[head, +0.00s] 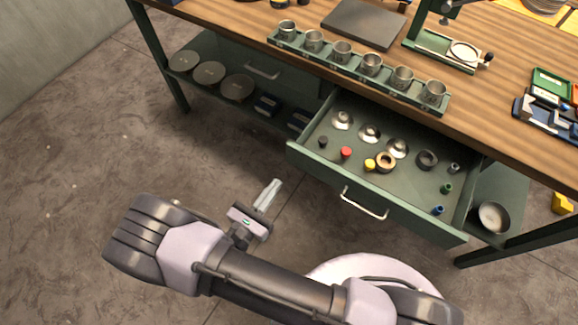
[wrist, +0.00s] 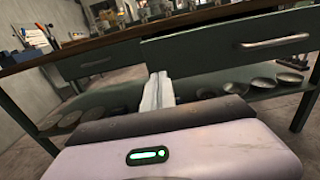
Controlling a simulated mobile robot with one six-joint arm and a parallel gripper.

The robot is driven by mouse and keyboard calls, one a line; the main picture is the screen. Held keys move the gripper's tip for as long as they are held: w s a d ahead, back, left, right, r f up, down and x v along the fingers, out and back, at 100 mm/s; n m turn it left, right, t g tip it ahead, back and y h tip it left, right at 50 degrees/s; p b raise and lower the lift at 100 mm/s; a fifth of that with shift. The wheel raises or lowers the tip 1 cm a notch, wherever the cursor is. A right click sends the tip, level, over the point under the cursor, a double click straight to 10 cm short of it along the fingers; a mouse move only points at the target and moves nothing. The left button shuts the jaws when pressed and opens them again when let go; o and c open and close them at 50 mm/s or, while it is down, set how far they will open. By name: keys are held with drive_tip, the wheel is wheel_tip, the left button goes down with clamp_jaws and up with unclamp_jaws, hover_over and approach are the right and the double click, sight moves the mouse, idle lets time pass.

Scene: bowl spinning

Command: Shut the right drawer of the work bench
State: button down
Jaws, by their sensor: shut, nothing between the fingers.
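The right drawer (head: 375,205) of the work bench is pulled well out in the head view. Its green front faces the lower left, with a pale bar handle (head: 364,204) at its middle. Small metal cups, rings and coloured pegs lie inside it. My gripper (head: 273,188) is shut and empty, in front of the bench and to the left of the drawer handle, apart from the drawer. In the wrist view the shut fingers (wrist: 157,88) point toward the bench, with a drawer front and handle (wrist: 275,42) at the upper right.
The left drawer (head: 262,70) looks shut. The wooden bench top (head: 480,70) carries a rack of metal cups (head: 342,62). Round discs (head: 208,73) lie on the lower shelf, and a bowl (head: 494,217) stands at the right. The floor (head: 70,140) left of my arm is clear.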

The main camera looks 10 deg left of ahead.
sight(295, 159)
drive_tip(key=b+x, duration=0.2)
drive_tip(key=x, duration=0.4)
drive_tip(key=shift+w+d+f, duration=0.1)
drive_tip(key=shift+w+d, duration=0.05)
drive_tip(key=shift+w, duration=0.15)
drive_tip(key=shift+w+d, duration=0.2)
drive_tip(key=shift+w, duration=0.45)
